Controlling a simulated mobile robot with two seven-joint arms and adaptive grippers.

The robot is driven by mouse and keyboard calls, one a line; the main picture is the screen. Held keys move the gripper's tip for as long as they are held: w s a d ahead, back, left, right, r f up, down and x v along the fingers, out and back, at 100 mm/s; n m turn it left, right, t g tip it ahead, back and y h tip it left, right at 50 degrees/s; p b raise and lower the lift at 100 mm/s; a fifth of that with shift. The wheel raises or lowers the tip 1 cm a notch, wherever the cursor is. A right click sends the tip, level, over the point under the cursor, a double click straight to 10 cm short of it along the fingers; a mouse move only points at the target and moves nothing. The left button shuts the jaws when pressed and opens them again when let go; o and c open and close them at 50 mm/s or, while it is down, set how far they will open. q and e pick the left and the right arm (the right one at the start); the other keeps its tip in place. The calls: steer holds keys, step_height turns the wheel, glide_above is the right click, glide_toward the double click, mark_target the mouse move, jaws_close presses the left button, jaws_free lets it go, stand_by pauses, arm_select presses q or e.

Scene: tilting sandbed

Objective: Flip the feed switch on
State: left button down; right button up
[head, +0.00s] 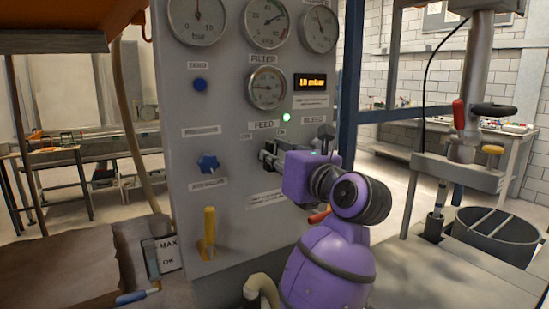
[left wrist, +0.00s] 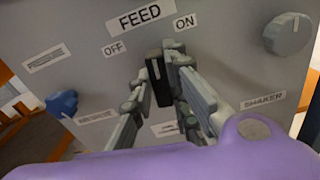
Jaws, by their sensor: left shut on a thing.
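The feed switch (left wrist: 157,80) is a black knob with a white line on the grey panel, under the FEED label (left wrist: 140,18). My left gripper (left wrist: 160,95) is shut on the knob, one finger on each side. In the head view, my left gripper (head: 272,153) reaches the panel below the FEED label (head: 264,125), and its fingers and wrist hide the knob. My right gripper is not in view.
The panel (head: 230,220) carries gauges, a lit green lamp (head: 286,118), an orange display (head: 311,83), a blue star knob (head: 208,163) and a yellow lever (head: 209,230). A grey knob (left wrist: 288,35) is right of the switch.

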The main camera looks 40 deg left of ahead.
arm_select(q)
steer(key=m+p, duration=0.5)
steer(key=p, duration=0.1)
steer(key=shift+w+r+m, duration=0.1)
steer(key=shift+r+m, duration=0.05)
steer(key=shift+m, duration=0.15)
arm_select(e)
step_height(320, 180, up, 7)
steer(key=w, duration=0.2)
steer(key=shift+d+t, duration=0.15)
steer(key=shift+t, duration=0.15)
arm_select(q)
steer(key=shift+p, duration=0.3)
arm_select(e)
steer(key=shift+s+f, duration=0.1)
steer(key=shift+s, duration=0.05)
arm_select(q)
steer(key=c, duration=1.7)
jaws_free()
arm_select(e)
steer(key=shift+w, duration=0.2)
